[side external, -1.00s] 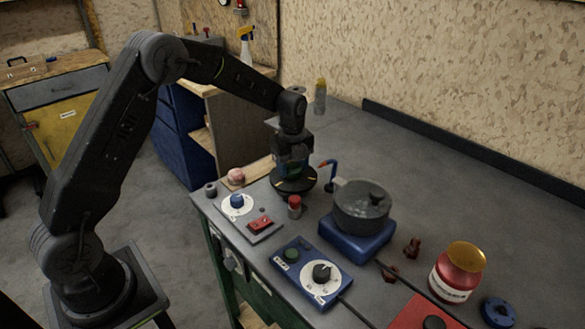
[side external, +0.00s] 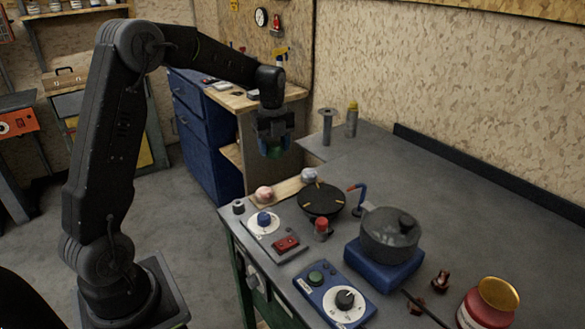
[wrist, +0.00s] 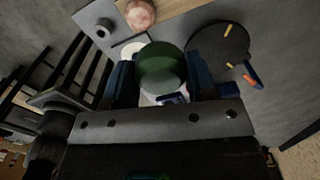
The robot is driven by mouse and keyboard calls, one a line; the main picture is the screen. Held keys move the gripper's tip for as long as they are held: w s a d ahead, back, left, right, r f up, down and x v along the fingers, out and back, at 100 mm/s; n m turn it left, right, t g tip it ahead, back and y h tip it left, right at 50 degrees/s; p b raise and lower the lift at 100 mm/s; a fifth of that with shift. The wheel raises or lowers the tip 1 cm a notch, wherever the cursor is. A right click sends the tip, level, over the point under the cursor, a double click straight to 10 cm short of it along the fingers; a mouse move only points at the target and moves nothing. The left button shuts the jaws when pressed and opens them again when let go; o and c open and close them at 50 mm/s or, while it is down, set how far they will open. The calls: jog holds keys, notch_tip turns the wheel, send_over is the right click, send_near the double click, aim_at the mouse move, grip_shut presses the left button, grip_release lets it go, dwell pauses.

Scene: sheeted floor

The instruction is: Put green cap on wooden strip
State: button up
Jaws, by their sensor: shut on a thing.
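My gripper (side external: 275,151) is shut on the green cap (side external: 273,153) and holds it in the air above the far left part of the bench. In the wrist view the round green cap (wrist: 160,68) sits between the two blue fingers. The wooden strip (side external: 288,187) lies on the bench below, behind the black round plate. A pinkish ball-like thing (side external: 264,193) and a paler one (side external: 309,175) rest on the strip. The strip also shows at the top of the wrist view (wrist: 172,10).
The black round plate (side external: 320,200), a red-topped piece (side external: 321,229), a control box with a blue knob (side external: 264,222) and a pot (side external: 389,233) on a blue base stand close by. A spool-like post (side external: 327,127) and yellow-topped bottle (side external: 352,119) stand at the back.

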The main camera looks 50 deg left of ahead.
jog(key=s+a+f+n, duration=0.15)
jog(key=s+a, duration=0.25)
jog(key=a, duration=0.4)
send_over(287, 188)
notch_tip(287, 188, down, 8)
jog(key=shift+f, duration=2)
jog(key=o, duration=1)
jog(key=shift+f, duration=0.15)
